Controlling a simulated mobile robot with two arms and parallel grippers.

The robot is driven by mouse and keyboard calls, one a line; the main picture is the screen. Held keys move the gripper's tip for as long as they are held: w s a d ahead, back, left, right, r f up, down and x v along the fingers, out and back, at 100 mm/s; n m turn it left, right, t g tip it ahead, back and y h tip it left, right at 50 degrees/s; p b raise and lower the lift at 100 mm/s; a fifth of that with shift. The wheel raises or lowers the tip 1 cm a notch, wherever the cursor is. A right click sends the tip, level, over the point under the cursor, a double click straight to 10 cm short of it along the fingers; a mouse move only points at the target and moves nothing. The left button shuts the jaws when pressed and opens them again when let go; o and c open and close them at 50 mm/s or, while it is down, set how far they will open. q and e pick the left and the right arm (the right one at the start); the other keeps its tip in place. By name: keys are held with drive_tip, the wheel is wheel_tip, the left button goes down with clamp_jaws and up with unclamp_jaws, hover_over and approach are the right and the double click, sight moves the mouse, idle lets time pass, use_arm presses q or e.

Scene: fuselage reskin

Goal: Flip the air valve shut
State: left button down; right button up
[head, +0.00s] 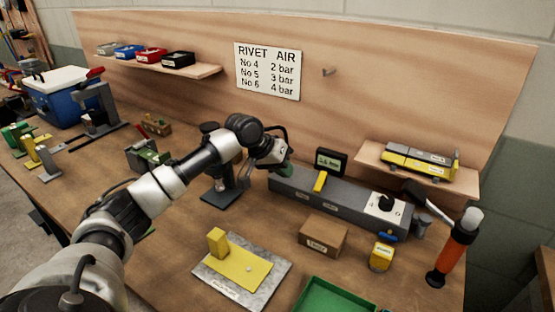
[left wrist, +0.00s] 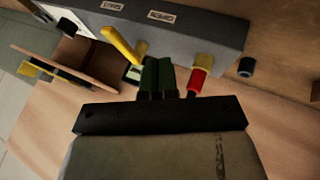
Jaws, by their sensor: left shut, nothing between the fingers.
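The air valve's yellow lever (head: 320,181) sits on top of a long grey box on the bench. It also shows in the left wrist view (left wrist: 121,45), slanting across the box's edge. Labels reading OPEN (left wrist: 161,17) and SHUT (left wrist: 112,5) are on the box. I cannot tell for sure which label the lever points to. My left gripper (head: 287,169) is at the box's left end, left of the lever and apart from it. Its dark green fingers (left wrist: 158,65) are shut together and empty. My right gripper is out of view.
Red (left wrist: 198,80) and brass fittings lie close beside the left fingers. A small gauge display (head: 331,162) stands behind the grey box (head: 290,188). A brown box (head: 323,236), a yellow block (head: 381,257) and an orange-handled tool (head: 455,248) stand in front and right.

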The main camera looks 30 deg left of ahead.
sight(320, 185)
use_arm(q)
drive_tip(key=x, duration=0.3)
drive_tip(key=shift+w+d+f, duration=0.2)
drive_tip(key=shift+d+f, duration=0.05)
drive_tip(key=shift+f, duration=0.05)
drive_tip(key=shift+w+d+r+p, duration=0.15)
drive_tip(key=shift+d+p, duration=0.15)
drive_tip(key=shift+d, duration=0.3)
drive_tip(key=shift+w+d+p, duration=0.15)
drive_tip(key=shift+d+p, duration=0.1)
drive_tip(key=shift+d, duration=0.35)
drive_tip(key=shift+w+d, duration=0.1)
drive_tip(key=shift+d, duration=0.55)
